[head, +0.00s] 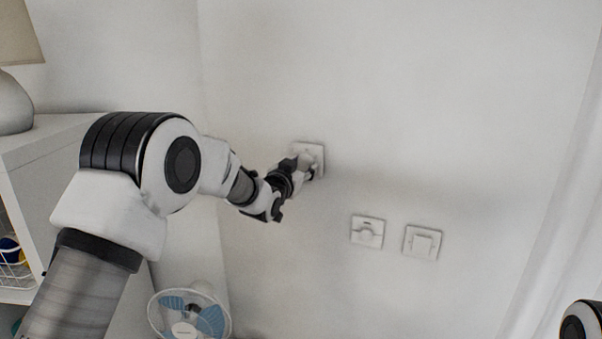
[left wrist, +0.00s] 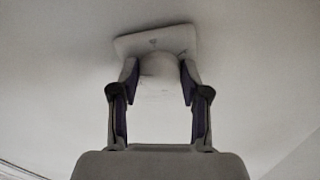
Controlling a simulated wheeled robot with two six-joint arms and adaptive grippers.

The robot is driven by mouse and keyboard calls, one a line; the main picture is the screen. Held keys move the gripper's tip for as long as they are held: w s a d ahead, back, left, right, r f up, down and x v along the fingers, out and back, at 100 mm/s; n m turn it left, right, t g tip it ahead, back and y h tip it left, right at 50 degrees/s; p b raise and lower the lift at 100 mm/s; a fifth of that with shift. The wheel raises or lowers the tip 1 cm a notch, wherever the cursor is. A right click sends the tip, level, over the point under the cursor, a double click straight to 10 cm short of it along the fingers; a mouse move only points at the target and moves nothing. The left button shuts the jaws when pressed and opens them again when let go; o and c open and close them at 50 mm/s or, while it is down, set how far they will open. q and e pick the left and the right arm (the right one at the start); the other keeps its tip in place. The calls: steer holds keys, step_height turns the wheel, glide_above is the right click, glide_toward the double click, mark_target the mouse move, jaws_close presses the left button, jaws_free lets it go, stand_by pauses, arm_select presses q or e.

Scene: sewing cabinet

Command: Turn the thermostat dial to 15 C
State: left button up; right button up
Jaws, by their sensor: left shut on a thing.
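The thermostat is a white square plate (head: 308,149) on the wall, partly hidden behind my left gripper (head: 304,168) in the head view. In the left wrist view the plate (left wrist: 183,38) shows with a small mark near its middle, and a round white dial (left wrist: 159,68) stands out from it. My left gripper (left wrist: 159,82) is shut on the dial, one finger on each side. The scale and the dial's setting cannot be read. My right gripper is out of view; only a bit of my right arm shows at the lower right of the head view.
A white cabinet (head: 60,138) with a lamp (head: 14,100) stands at the left. A fan (head: 188,313) stands below. A white curtain (head: 560,200) hangs at the right.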

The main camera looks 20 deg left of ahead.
arm_select(q)
steer(key=n, duration=0.2)
steer(key=n+b, duration=0.1)
steer(key=shift+r+n+b, duration=0.3)
steer(key=shift+r+n, duration=0.05)
steer(key=shift+n, duration=0.05)
steer(key=n, duration=0.4)
steer(key=shift+d+r+n+b, duration=0.1)
steer(key=shift+r+n+b, duration=0.05)
steer(key=shift+n+b, duration=0.25)
steer(key=o, duration=1.1)
steer(key=shift+o, duration=0.2)
steer(key=shift+f, duration=0.25)
